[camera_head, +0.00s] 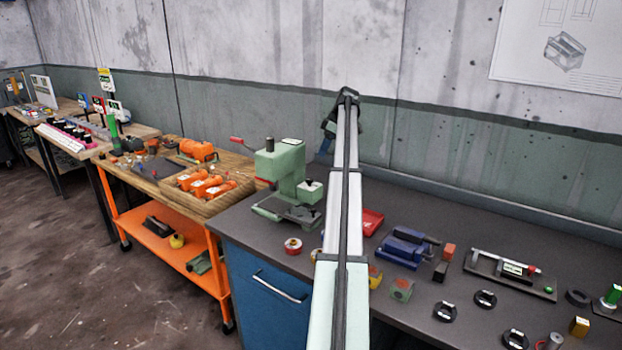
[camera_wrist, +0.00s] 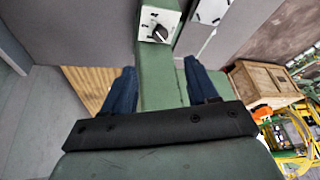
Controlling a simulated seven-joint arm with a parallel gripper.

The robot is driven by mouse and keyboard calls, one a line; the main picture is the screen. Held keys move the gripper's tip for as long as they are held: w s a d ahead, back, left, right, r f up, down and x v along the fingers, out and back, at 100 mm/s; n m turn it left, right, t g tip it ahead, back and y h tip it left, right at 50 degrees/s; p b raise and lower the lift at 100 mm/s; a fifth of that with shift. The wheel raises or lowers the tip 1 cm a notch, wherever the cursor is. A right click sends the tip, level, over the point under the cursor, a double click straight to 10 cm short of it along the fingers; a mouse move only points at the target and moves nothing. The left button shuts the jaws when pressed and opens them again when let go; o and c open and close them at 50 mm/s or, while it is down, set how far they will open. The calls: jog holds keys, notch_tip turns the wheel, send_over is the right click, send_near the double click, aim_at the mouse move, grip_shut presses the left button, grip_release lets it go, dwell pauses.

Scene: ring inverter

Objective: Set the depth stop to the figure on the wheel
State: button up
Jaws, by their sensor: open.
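A green press (camera_head: 291,172) with a red-tipped lever stands on the dark bench, left of my arm. A small white plate (camera_head: 311,188) shows on its right side. In the wrist view, a white dial plate with a black knob (camera_wrist: 158,33) sits on a green part beyond my fingers; its marks are too small to read. My gripper (camera_wrist: 158,72) is open, its blue fingers apart and apparently empty. In the head view, my gripper (camera_head: 326,138) is mostly hidden behind my arm, right of the press. I cannot tell which thing is the wheel, and no figure is readable.
A red-and-white round piece (camera_head: 293,246) lies before the press. A blue vise (camera_head: 407,246), coloured blocks and several black rings lie to the right. A wooden bench (camera_head: 150,190) with orange tools stands to the left. My arm hides part of the bench.

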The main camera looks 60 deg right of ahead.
aim_at(310, 179)
jog(key=shift+n, duration=0.8)
jog(key=x, duration=1.4)
jog(key=shift+s, duration=0.15)
jog(key=shift+c, duration=0.2)
jog(key=c, duration=1)
jog(key=shift+s+m+h, duration=0.1)
jog(key=shift+m+h, duration=0.2)
jog(key=shift+m, duration=0.4)
jog(key=shift+m+h, duration=0.3)
jog(key=shift+m, duration=0.6)
jog(key=o, duration=1)
